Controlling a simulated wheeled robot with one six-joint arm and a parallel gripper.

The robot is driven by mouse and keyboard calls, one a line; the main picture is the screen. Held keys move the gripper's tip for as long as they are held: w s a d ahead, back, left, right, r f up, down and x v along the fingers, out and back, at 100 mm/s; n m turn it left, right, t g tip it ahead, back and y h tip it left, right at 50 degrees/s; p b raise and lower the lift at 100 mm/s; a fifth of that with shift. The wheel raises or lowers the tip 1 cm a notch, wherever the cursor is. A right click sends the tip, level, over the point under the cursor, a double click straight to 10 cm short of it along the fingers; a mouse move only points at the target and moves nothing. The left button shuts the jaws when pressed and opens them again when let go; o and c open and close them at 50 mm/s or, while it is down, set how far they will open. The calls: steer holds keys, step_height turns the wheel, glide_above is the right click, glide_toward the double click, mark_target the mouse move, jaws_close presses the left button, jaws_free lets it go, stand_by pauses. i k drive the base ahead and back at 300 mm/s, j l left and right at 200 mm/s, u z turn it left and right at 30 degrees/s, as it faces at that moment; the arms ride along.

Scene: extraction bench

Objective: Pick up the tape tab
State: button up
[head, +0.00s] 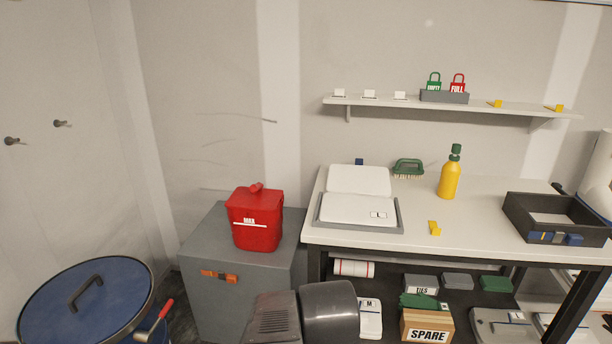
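No piece is clearly marked as the tape tab. A small yellow folded piece (435,228) lies on the bench top near its front edge, right of the white pads, and could be it. Two similar yellow pieces sit on the wall shelf, one near the middle right (496,104) and one near the right end (555,108). My gripper is not in view.
The bench (465,215) holds a grey tray of white pads (360,210), a green brush (408,167), a yellow bottle (449,178) and a dark tray (520,216). A red container (255,218) stands on a grey cabinet. The bench around the near yellow piece is clear.

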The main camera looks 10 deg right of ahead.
mark_target(435, 231)
steer(key=z, duration=1.25)
steer(key=i+j+z, duration=0.15)
steer(key=z, duration=0.25)
steer(key=i+j+z, duration=0.2)
steer(key=z, duration=0.15)
steer(key=i+j+z, duration=0.1)
steer(key=j+z, duration=0.3)
steer(key=i+j+z, duration=0.1)
steer(key=j+z, duration=0.25)
steer(key=l, duration=0.1)
